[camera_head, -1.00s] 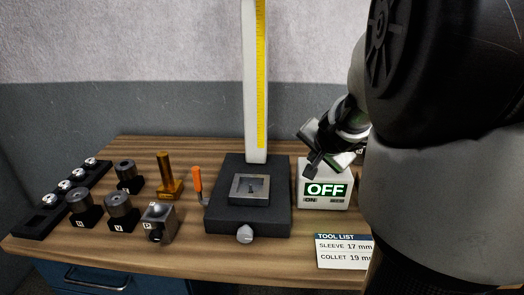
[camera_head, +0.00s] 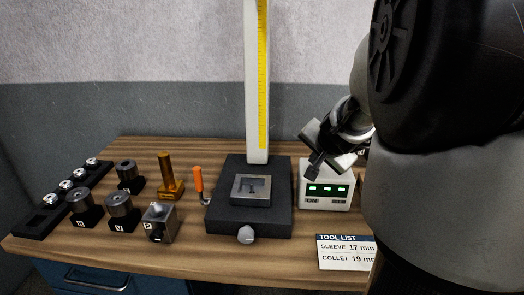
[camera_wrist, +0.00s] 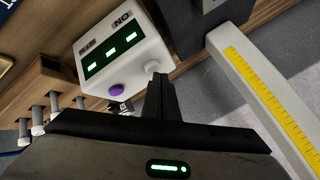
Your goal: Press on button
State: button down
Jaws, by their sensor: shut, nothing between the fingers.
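The white control box (camera_head: 325,203) stands at the right of the bench, with ON and OFF labels low on its front. Its display (camera_head: 328,190) shows three green dashes.
Left of the box stands a black base (camera_head: 222,215) with a tall white column and yellow scale (camera_head: 262,80). Further left are an orange-handled tool (camera_head: 198,180), a brass piece (camera_head: 169,183) and several dark holders. A tool list card (camera_head: 345,252) is at the bench front.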

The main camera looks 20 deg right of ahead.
jog(key=shift+r, duration=0.2)
notch_tip(320, 180, up, 6)
jog(key=p, duration=0.5)
